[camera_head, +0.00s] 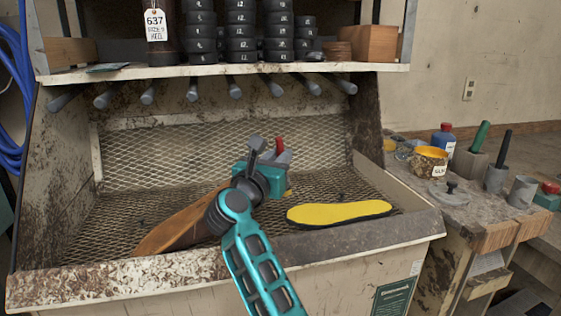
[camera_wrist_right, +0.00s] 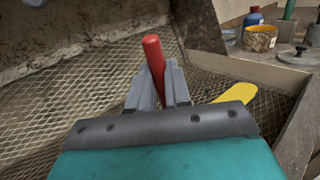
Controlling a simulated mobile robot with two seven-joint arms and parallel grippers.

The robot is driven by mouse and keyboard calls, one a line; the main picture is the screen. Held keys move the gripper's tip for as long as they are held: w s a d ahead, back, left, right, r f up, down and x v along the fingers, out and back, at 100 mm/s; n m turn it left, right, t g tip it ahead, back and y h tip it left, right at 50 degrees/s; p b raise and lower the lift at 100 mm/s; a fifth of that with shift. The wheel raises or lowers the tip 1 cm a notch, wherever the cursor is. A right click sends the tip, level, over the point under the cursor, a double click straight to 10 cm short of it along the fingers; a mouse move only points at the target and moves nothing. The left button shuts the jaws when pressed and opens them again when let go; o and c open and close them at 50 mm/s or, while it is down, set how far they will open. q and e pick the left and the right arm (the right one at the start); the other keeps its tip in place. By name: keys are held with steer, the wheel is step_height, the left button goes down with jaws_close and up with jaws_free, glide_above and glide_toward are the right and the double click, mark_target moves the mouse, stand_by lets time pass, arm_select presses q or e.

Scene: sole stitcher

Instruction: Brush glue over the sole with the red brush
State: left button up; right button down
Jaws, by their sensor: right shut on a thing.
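My right gripper (camera_head: 268,150) is shut on the red brush (camera_head: 280,144), above the middle of the mesh tray. In the right wrist view the red handle (camera_wrist_right: 153,60) sticks up between the grey fingers (camera_wrist_right: 157,88); the bristle end is hidden. The yellow-topped sole (camera_head: 338,211) with a dark edge lies flat at the front right of the tray, to the right of the gripper and apart from it. Part of the sole (camera_wrist_right: 240,93) shows behind the gripper in the wrist view. My left gripper is not in view.
A brown, curved piece (camera_head: 172,228) lies in the tray at left, partly behind my arm. A shelf (camera_head: 220,72) with rods under it overhangs the back. On the right bench (camera_head: 440,203) stand a glue-stained yellow pot (camera_head: 430,161), a blue bottle (camera_head: 443,139) and tool holders.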

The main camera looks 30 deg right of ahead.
steer(key=shift+r+p, duration=0.3)
steer(key=shift+r, duration=0.6)
step_height(320, 180, up, 6)
steer(key=p, duration=0.4)
steer(key=shift+r+p, duration=0.1)
steer(key=shift+p, duration=0.2)
stand_by(0.4)
